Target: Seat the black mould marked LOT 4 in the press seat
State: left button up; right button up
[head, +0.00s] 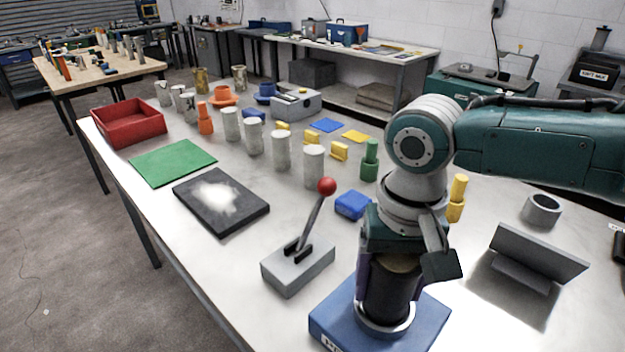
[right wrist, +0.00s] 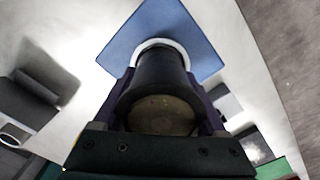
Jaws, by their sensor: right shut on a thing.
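The black mould (head: 389,293) is a dark cylinder with a tan top. It stands upright at the blue press base (head: 335,312), its lower end within the pale ring of the press seat (head: 384,329). My right gripper (head: 388,285) is shut on the mould from above, one finger on each side. In the right wrist view the mould (right wrist: 160,90) lies between the fingers, with the pale ring (right wrist: 160,43) around its far end on the blue base (right wrist: 192,30). Whether it is fully down, I cannot tell. No LOT 4 mark is readable. My left gripper is not in view.
A grey lever block with a red knob (head: 326,186) stands left of the press base. A grey angled stand (head: 535,262) and a grey ring (head: 541,209) are to the right. Several pale cylinders (head: 314,167), a black slab (head: 240,215) and a green mat (head: 172,162) lie farther back.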

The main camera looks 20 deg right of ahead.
jog(key=shift+f+b, duration=0.35)
jog(key=shift+f, duration=0.25)
jog(key=o, duration=1.2)
jog(key=shift+o, duration=1.3)
notch_tip(320, 180, up, 9)
jog(key=shift+w+f+p, duration=0.1)
jog(key=shift+p, duration=0.6)
jog(key=shift+r, duration=0.65)
